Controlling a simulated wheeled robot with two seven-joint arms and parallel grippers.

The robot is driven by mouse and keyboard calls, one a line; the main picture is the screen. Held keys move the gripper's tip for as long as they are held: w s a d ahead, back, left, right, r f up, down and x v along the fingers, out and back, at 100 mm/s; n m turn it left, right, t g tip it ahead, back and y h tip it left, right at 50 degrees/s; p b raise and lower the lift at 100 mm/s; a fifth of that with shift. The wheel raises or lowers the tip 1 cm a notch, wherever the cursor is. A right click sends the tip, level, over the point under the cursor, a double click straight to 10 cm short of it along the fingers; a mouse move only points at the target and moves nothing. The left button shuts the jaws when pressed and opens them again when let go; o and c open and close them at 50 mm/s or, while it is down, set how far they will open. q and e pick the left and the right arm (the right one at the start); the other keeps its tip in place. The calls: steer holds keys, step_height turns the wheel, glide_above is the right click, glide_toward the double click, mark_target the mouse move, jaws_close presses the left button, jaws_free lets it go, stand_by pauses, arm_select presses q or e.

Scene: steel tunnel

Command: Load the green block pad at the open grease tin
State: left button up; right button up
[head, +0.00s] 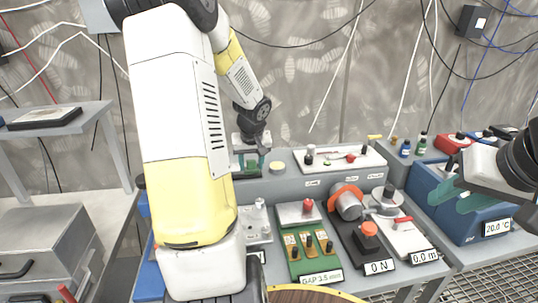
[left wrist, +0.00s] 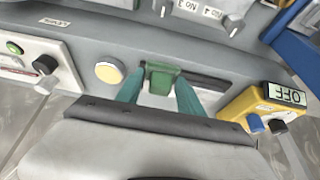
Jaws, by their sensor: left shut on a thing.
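My left gripper (head: 250,170) is at the back of the bench in the head view. In the left wrist view its two teal fingers (left wrist: 159,92) are shut on the green block pad (left wrist: 162,76). The grease tin shows as a round pale yellow disc in the head view (head: 277,168), just right of the left gripper. In the left wrist view the tin (left wrist: 108,71) is left of the pad, with a small gap between them. The pad's underside is hidden. My right gripper (head: 450,197) is at the right, its teal fingers apart and empty.
A green gap gauge board (head: 316,264) and a force gauge with an orange knob (head: 369,229) stand in front. A white switch panel (head: 340,159) is right of the tin. A yellow box marked OFF (left wrist: 265,107) is right of the pad. A blue unit (head: 455,215) stands right.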

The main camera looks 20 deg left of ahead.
arm_select(q)
steer(key=shift+s, duration=0.15)
steer(key=o, duration=0.8)
steer(key=c, duration=0.7)
steer(key=w+d+r, duration=0.2)
steer(key=w, duration=0.4)
steer(key=w+d+r, duration=0.2)
steer(key=w+d, duration=0.1)
steer(key=w, duration=0.2)
steer(key=shift+w+f, duration=0.15)
steer(key=shift+f, duration=2.75)
